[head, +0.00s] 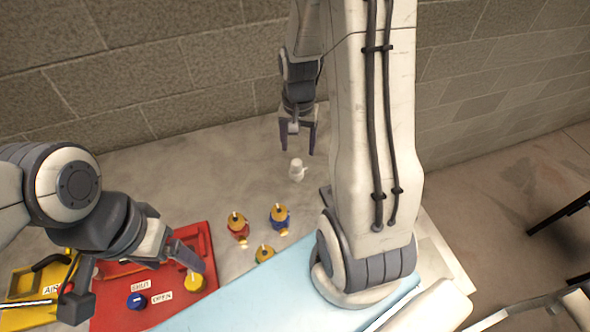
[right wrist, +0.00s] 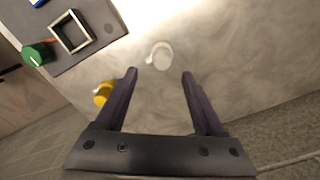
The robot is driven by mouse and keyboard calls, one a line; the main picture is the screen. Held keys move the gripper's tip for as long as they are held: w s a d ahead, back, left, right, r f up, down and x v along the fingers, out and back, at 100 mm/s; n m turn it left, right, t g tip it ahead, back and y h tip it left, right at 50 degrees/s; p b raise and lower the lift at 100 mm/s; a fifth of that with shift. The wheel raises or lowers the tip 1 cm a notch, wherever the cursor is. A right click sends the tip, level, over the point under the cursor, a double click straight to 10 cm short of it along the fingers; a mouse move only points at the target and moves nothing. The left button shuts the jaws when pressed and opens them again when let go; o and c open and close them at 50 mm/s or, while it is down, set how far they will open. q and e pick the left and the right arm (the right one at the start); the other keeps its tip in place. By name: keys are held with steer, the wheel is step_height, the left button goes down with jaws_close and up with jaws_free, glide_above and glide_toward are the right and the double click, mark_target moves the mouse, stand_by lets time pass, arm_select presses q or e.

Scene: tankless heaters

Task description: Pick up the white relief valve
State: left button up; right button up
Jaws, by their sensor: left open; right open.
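The white relief valve (head: 297,170) stands on the grey tabletop in the head view. My right gripper (head: 299,137) is open just behind it, pointing down, with nothing between its fingers. In the right wrist view the white relief valve (right wrist: 160,55) lies ahead of the gap between the open dark fingertips (right wrist: 159,76), apart from both. My left gripper (head: 183,258) is open over the red tray, close to a yellow knob (head: 194,282); I cannot tell if it touches it.
Several brass valves with coloured bodies, one red (head: 238,228) and one blue (head: 280,219), stand in front of the white one. A red tray (head: 207,237) is at left, a light blue surface (head: 235,302) in front. In the right wrist view a yellow part (right wrist: 103,92) sits by the left finger.

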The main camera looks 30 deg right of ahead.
mark_target(297, 161)
step_height(297, 161, down, 3)
steer(key=shift+r, duration=0.15)
steer(key=shift+w+f+p, duration=0.2)
steer(key=shift+f+p, duration=0.7)
steer(key=shift+f, duration=1.7)
jaws_close()
